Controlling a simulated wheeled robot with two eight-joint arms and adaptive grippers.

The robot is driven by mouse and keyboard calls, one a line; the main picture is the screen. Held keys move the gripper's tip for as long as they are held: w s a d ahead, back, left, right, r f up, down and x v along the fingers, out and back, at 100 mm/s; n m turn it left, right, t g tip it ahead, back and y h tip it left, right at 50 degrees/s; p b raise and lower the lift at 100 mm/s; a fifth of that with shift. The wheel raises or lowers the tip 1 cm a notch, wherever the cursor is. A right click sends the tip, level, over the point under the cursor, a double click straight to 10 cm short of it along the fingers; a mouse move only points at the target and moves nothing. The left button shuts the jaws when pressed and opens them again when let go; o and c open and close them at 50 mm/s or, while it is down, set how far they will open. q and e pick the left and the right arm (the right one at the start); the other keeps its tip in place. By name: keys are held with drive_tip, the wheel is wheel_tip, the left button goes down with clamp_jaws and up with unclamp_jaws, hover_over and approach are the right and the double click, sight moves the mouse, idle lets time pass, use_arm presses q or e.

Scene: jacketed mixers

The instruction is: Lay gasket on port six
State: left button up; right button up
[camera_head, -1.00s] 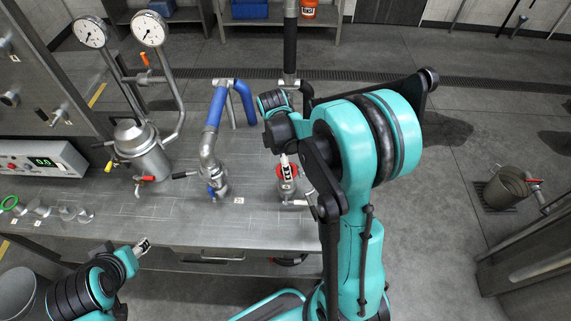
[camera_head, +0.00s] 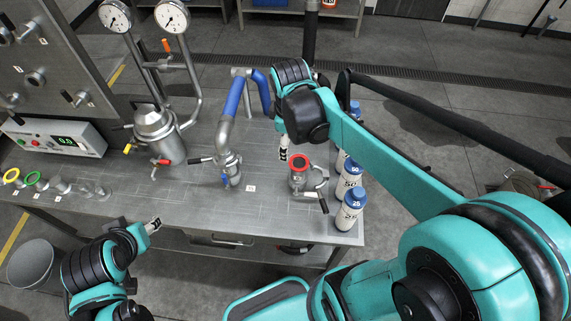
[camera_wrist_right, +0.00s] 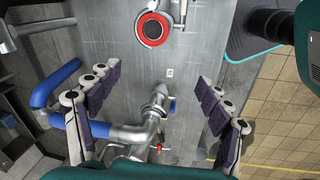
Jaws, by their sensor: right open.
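A red ring gasket (camera_head: 300,162) lies on top of an upright metal port (camera_head: 299,181) near the bench's right end. In the right wrist view the red gasket (camera_wrist_right: 153,29) shows from above as a ring around a grey centre, beyond the fingertips. It looks seated, roughly centred. My right gripper (camera_wrist_right: 158,78) is open and empty, its two fingers wide apart. In the head view the right gripper (camera_head: 283,148) is just left of and apart from the gasket. My left gripper (camera_head: 153,226) is at the bench's front edge, away from the port; its jaw opening is too small to tell.
White bottles with blue caps (camera_head: 350,209) stand just right of the port. A blue-handled pipe fitting (camera_head: 230,165) stands left of it. A jacketed vessel with gauges (camera_head: 157,132) is further left. Yellow (camera_head: 11,175) and green (camera_head: 32,178) rings sit at the far left.

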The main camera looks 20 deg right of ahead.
drive_tip(key=s+a+m+t+y, duration=0.1)
drive_tip(key=s+a+m+t, duration=0.4)
drive_tip(key=s+m, duration=0.3)
drive_tip(key=shift+a+m, duration=0.35)
drive_tip(key=shift+m, duration=0.45)
drive_tip(key=shift+s, duration=0.1)
